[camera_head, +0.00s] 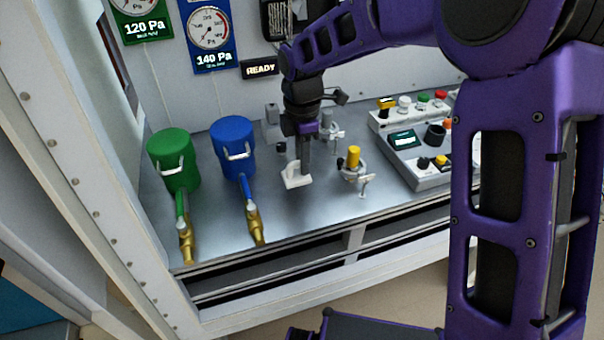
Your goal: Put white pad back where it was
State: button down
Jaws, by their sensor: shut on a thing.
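The white pad (294,181) is a small pale block at the fingertips of my gripper (305,164), over the metal bench top. My gripper points down and is shut on the pad. I cannot tell whether the pad touches the bench or hangs just above it. The fingers hide part of the pad's upper side.
A yellow-topped clamp fixture (353,158) stands just right of my gripper, and another fixture (333,133) is partly hidden behind it. Blue (233,150) and green (174,162) canisters with brass-ended hoses stand left. A control box (420,160) is at right. The front bench between is clear.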

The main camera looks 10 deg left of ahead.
notch_tip(320, 180, down, 4)
jog(key=shift+f, duration=0.1)
jog(key=c, duration=0.7)
grip_release()
jog(key=shift+c, duration=0.2)
notch_tip(320, 180, up, 12)
jog(key=shift+r+p, duration=0.1)
jog(key=shift+p, duration=0.4)
